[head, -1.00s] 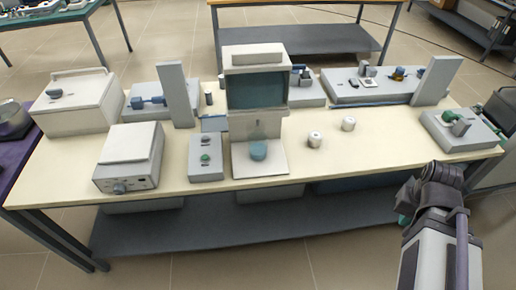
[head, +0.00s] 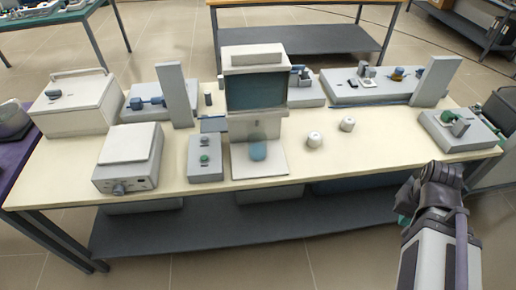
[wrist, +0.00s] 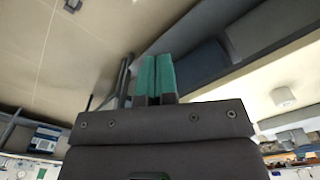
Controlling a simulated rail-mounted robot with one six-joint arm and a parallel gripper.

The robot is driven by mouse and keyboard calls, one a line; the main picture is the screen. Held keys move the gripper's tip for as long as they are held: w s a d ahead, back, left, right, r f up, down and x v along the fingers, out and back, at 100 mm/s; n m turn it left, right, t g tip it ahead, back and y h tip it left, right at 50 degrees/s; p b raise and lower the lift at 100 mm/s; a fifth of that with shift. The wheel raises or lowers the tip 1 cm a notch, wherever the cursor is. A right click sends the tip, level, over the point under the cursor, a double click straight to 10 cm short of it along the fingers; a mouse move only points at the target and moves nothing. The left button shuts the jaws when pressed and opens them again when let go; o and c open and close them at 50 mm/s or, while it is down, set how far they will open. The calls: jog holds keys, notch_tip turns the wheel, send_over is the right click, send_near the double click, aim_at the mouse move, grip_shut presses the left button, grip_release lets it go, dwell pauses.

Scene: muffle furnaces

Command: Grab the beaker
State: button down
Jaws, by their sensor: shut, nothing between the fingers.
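A small translucent blue vessel, which looks like the beaker (head: 258,151), stands on the white base of the tall white device (head: 257,60) at the middle of the bench. My gripper (wrist: 158,76) shows in the wrist view with its two teal fingers side by side, shut and empty. In the head view my arm is at the lower right, in front of the bench's front edge. Most of the gripper is hidden there behind my wrist. It is well to the right of the beaker and apart from it. I cannot make out the beaker in the wrist view.
Two small white lidded pots (head: 314,139) (head: 347,124) stand right of the device. A grey box with a green knob (head: 205,158) is close on its left. A grey unit (head: 459,131) sits at the bench's right end. The bench top (head: 375,154) between is clear.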

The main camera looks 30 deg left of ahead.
grip_release()
dwell(1.1)
